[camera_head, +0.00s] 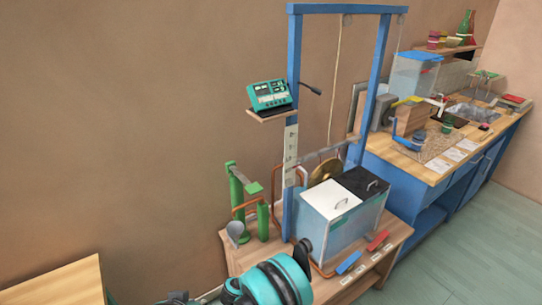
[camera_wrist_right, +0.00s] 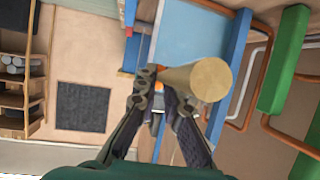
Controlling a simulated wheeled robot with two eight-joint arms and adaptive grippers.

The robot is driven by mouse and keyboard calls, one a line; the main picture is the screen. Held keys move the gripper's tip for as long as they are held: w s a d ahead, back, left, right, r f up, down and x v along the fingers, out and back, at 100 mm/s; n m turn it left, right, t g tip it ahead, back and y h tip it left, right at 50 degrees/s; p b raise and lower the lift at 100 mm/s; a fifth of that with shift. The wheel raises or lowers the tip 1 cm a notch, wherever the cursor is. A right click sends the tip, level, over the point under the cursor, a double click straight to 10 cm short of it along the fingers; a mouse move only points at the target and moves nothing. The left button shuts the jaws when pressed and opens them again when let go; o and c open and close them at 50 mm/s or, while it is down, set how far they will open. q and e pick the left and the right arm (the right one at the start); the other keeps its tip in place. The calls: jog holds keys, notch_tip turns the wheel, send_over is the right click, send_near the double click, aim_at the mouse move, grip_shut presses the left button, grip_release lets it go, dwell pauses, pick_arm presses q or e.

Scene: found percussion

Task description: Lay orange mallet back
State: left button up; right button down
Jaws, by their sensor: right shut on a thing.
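My right gripper (camera_wrist_right: 158,92) is shut on the orange mallet in the right wrist view. A small orange part of the mallet (camera_wrist_right: 159,85) shows between the fingertips. A pale tan round-ended piece (camera_wrist_right: 211,80), apparently the mallet's head, sticks out to the right of the fingers. In the head view my teal right arm reaches in at the bottom middle, and its fingers and the mallet are hidden there. My left gripper is in neither view. A wooden stand (camera_head: 232,256) is beyond my arm, with a red bar (camera_head: 378,241) and a blue bar (camera_head: 348,263) on its front.
A tank with white and black lids (camera_head: 330,198) stands on the stand, beside a blue frame (camera_head: 292,130) and brass gong (camera_head: 325,171). Green posts (camera_head: 263,221) and copper pipes stand left. In the wrist view a green bar (camera_wrist_right: 288,65) is at right. A workbench (camera_head: 440,165) lies right.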

jog(key=s+d+r+n+t+y, duration=0.2)
jog(key=d+r, duration=0.4)
jog(key=r, duration=0.4)
jog(key=s+d+r+n+t+y, duration=0.1)
jog(key=s+d+r+n+y, duration=0.3)
jog(key=r, duration=0.6)
jog(key=shift+d+t, duration=0.4)
jog(key=shift+d, duration=0.5)
